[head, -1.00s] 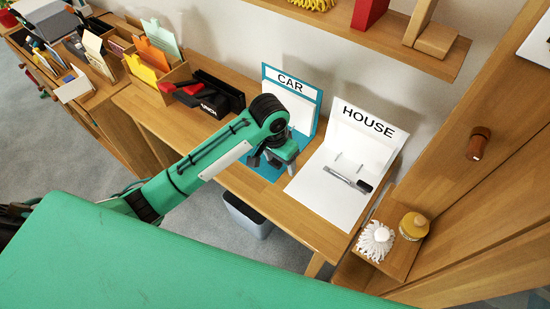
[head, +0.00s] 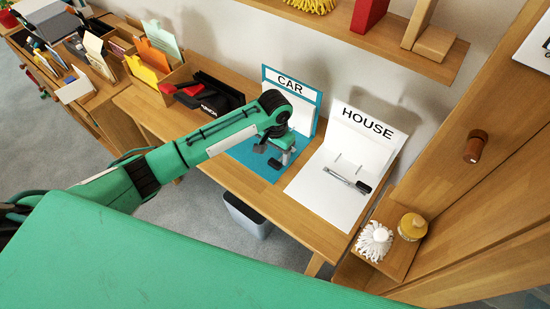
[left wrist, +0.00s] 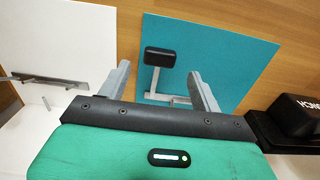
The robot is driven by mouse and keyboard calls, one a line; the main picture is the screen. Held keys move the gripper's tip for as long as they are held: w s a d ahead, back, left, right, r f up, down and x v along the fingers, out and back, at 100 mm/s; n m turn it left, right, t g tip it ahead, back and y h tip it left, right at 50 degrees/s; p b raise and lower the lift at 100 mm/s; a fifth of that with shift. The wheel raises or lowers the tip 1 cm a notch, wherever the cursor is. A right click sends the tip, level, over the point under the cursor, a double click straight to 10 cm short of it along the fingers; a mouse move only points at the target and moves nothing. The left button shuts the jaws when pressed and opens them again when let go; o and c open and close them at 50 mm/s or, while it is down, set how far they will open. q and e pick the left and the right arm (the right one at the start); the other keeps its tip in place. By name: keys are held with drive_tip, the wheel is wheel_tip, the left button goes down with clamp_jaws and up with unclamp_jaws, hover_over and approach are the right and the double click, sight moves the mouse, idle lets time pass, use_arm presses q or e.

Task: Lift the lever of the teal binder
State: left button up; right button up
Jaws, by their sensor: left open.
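The teal binder (head: 258,165) lies open on the desk, its upright back cover labelled CAR (head: 290,85). Its teal inside also shows in the left wrist view (left wrist: 235,50). There, its lever (left wrist: 160,57) is a bent metal rod with a black tip. My left gripper (head: 284,157) is over the binder. In the left wrist view my left gripper (left wrist: 160,72) is open and empty, and the lever tip appears between its two grey fingers, slightly beyond them. I cannot tell the height gap. My arm hides part of the binder in the head view. My right gripper is not in view.
A white binder labelled HOUSE (head: 335,190) lies open to the right, with its own lever (head: 350,179). A black punch (head: 215,98) with a red part stands left. A shelf (head: 390,50) overhangs behind. A bin (head: 248,217) is below the desk edge.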

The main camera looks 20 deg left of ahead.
sight(276, 162)
use_arm(q)
drive_tip(key=shift+f, duration=2.25)
drive_tip(key=shift+c, duration=0.3)
drive_tip(key=c, duration=1.3)
drive_tip(key=shift+w+r+p, duration=0.15)
drive_tip(key=shift+r+p, duration=0.15)
drive_tip(key=shift+p, duration=0.25)
drive_tip(key=shift+c, duration=0.2)
